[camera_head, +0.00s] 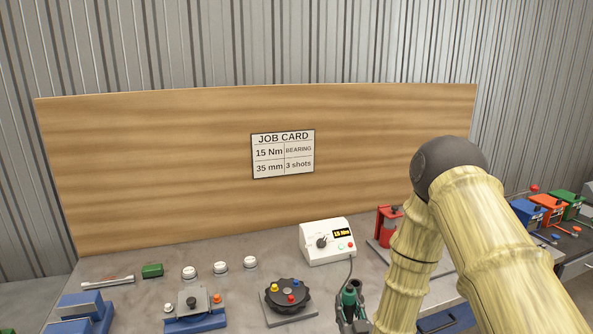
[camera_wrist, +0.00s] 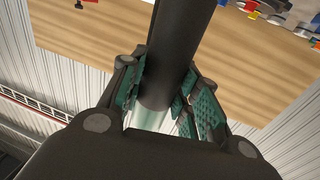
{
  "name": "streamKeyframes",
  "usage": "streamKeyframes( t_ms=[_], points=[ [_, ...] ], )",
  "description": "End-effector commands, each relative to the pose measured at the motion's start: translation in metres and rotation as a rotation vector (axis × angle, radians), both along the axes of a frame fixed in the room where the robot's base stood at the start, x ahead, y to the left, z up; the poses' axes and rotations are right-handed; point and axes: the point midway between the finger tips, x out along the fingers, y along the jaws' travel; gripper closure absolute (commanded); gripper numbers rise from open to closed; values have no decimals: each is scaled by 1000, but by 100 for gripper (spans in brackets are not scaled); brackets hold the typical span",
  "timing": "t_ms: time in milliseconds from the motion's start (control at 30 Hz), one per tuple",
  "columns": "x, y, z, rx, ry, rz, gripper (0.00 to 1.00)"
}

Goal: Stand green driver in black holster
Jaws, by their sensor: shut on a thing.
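In the wrist view a thick dark cylinder, the body of the driver (camera_wrist: 176,50), runs between the two green-padded fingers of my gripper (camera_wrist: 163,98). The pads press on its sides, and a pale green part shows behind its near end. In the head view the green top of the driver (camera_head: 350,297) shows at the bottom edge, left of my arm, with a cord at its upper end. It looks roughly upright there; its lower end is out of the picture. I cannot make out the black holster in either view.
A white controller box (camera_head: 327,242) stands behind the driver. A black round tray (camera_head: 288,296) with coloured knobs is to the left. A red press (camera_head: 389,226) stands behind my arm. Several white knobs, a grey fixture (camera_head: 195,302) and blue blocks (camera_head: 86,308) occupy the left bench.

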Motion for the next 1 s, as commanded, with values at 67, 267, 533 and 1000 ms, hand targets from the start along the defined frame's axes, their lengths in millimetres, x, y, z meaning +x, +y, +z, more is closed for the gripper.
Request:
streamKeyframes(
  t_ms=[67, 267, 533, 1000],
  points=[
    [-5, -9, -15, 0, 1, -28, 100],
    [-13, -25, -41, 1, 1, -81, 100],
    [-18, -33, -57, -2, -1, -109, 100],
    [-18, -34, -90, 1, -1, -112, 100]
  ],
)
